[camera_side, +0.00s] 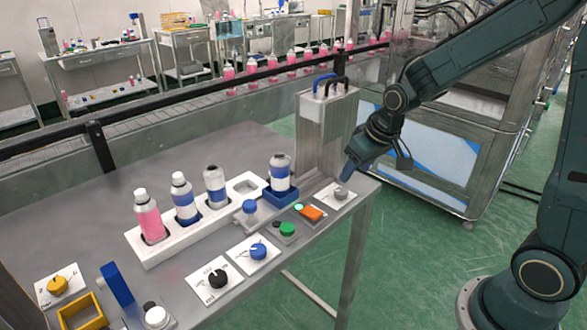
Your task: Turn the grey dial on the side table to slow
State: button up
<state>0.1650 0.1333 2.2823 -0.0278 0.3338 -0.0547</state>
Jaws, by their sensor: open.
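The grey dial (341,193) sits on a small white plate (326,200) near the right end of the grey side table (215,165). The plate's markings and the dial's exact setting are too small to read. My gripper (349,172) points down and to the left, its tip just above and slightly right of the dial. It is open with nothing visible in it. I cannot tell whether its fingers touch the dial.
Left of the grey dial are an orange rocker switch (312,212), a green button (288,229), a blue dial (258,251) and a black dial (217,279). A tall metal crimping unit (325,130) stands just behind. A white rack (178,242) holds bottles; another bottle (280,172) sits in a blue holder.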

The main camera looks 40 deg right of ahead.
jog(key=v, duration=0.6)
jog(key=shift+r, duration=0.1)
dwell(0.4)
jog(key=s+a+r, duration=0.2)
jog(key=s+r, duration=0.1)
jog(key=s, duration=0.6)
jog(key=s+a+r+n+t, duration=0.1)
jog(key=s+a+r, duration=0.2)
jog(key=s, duration=0.6)
jog(key=shift+a+r, duration=0.2)
jog(key=shift+r, duration=0.15)
jog(key=shift+w, duration=0.15)
